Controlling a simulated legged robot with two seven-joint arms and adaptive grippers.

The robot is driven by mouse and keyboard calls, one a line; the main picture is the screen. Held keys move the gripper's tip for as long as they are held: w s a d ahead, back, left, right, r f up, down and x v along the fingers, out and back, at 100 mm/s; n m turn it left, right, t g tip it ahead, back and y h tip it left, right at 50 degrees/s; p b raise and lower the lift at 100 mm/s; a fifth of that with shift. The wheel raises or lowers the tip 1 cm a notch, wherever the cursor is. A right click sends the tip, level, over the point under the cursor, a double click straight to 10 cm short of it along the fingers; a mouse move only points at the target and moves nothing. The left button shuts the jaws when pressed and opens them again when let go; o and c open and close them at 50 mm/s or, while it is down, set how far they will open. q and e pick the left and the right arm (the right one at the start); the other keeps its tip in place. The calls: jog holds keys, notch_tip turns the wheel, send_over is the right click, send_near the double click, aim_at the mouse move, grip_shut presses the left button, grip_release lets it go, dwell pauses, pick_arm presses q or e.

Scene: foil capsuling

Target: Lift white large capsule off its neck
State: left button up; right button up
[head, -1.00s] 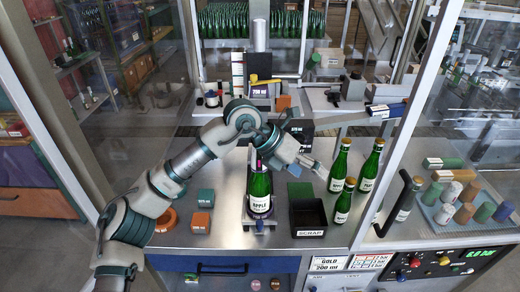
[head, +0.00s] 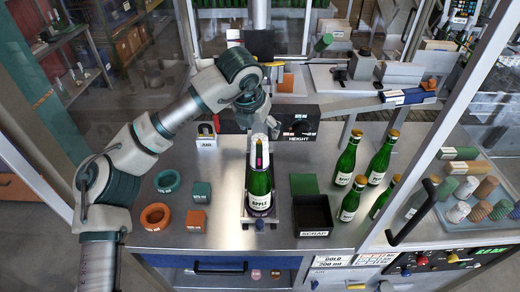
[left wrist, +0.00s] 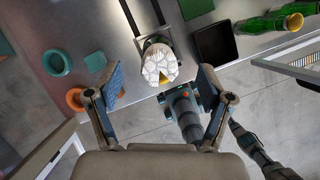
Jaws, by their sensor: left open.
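The white large capsule (head: 260,147) sits over the neck of the upright green APPLE bottle (head: 260,188), which stands in a small stand at the front middle of the bench. In the left wrist view the capsule (left wrist: 160,66) shows from above as a white, crumpled top with a small yellow wedge at its near edge. My left gripper (head: 257,122) is above and behind the bottle. Its two fingers (left wrist: 160,90) are spread wide on either side of the capsule, with clear gaps and no contact visible.
Several green bottles (head: 347,160) stand further right. Rings and blocks, such as an orange ring (head: 156,217), lie left. The black height box (head: 300,125) stands behind.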

aim_at(260, 139)
pick_arm(q)
jog(key=shift+x, duration=0.8)
jog(key=shift+s+f, duration=0.1)
jog(key=shift+f, duration=0.35)
jog(key=p+x, duration=0.1)
jog(key=x, duration=0.3)
jog(key=shift+s+a+f, duration=0.15)
jog(key=shift+f, duration=0.15)
pick_arm(e)
jog(key=shift+w+a+r, duration=0.1)
jog(key=shift+w+r, duration=0.15)
jog(key=shift+w, duration=0.25)
jog(key=shift+w+r, duration=0.2)
jog(key=shift+w, duration=0.25)
pick_arm(q)
jog(key=c, duration=0.8)
pick_arm(e)
jog(key=shift+w, duration=0.2)
